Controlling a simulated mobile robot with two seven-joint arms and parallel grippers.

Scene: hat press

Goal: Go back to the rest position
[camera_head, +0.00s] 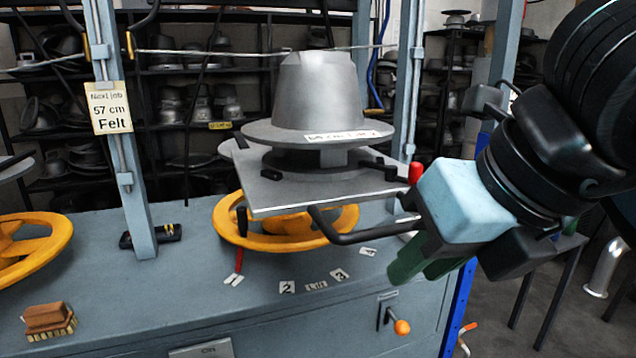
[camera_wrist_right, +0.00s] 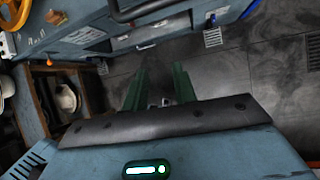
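My right gripper (camera_head: 418,270) comes in from the right in the head view, a pale blue body with dark green fingers. The fingers hang in front of the press, near the right end of a dark curved handle (camera_head: 350,238). In the right wrist view, the two green fingers (camera_wrist_right: 160,82) stand apart with nothing between them. The handle (camera_wrist_right: 140,10) shows beyond the fingertips there, apart from them. A grey metal hat form (camera_head: 318,95) sits on the press plate (camera_head: 290,198). My left gripper is not in view.
A yellow handwheel (camera_head: 232,229) sits under the plate, and another (camera_head: 45,262) at the left. A brush (camera_head: 48,318) lies on the blue-grey bench (camera_head: 150,290). An orange-knobbed lever (camera_head: 401,327) is on the bench front. The wrist view shows open floor (camera_wrist_right: 255,75) below.

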